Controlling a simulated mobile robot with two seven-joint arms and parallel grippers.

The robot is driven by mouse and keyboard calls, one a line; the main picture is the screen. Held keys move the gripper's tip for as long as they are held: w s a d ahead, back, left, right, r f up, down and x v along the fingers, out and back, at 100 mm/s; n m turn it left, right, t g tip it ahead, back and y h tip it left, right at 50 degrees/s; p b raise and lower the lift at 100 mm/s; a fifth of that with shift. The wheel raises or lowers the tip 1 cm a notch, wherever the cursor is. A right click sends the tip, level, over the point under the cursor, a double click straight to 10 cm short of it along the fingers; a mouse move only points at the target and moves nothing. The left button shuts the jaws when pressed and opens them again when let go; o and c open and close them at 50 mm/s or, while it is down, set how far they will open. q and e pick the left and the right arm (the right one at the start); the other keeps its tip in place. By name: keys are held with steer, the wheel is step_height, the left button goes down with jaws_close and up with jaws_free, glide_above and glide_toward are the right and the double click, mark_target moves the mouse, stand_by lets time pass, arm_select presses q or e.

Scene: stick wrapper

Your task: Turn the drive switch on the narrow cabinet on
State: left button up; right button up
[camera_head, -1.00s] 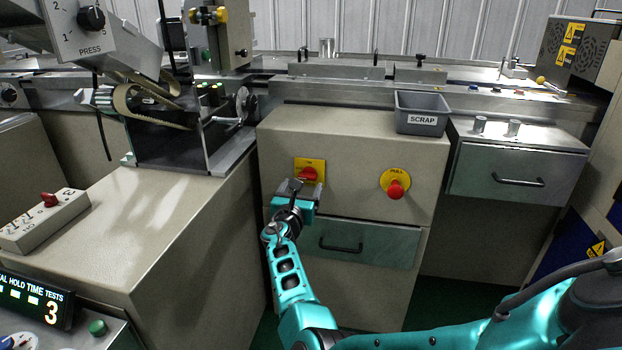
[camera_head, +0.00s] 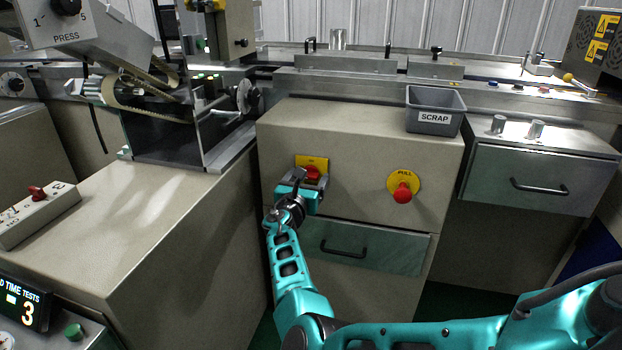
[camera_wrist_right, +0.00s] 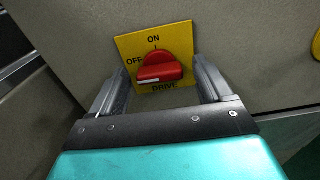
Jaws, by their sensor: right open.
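The drive switch is a red rotary knob (camera_wrist_right: 160,68) on a yellow plate (camera_wrist_right: 131,45) marked ON, OFF and DRIVE. In the head view the knob (camera_head: 312,172) is on the front of the narrow cabinet (camera_head: 360,150), left of centre. My right gripper (camera_wrist_right: 158,85) is open, with one finger on each side of the knob; I cannot tell whether they touch it. In the head view my right gripper (camera_head: 300,182) partly covers the plate. The knob's exact setting is hard to read. My left gripper is out of view.
A red PULL button (camera_head: 403,193) on a yellow disc sits right of the switch. A drawer (camera_head: 375,246) with a black handle is below. A grey SCRAP bin (camera_head: 436,110) stands on the cabinet top. A beige cabinet (camera_head: 160,220) stands close on the left.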

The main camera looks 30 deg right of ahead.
stand_by(0.3)
steer(key=c, duration=1)
steer(key=shift+c, duration=0.2)
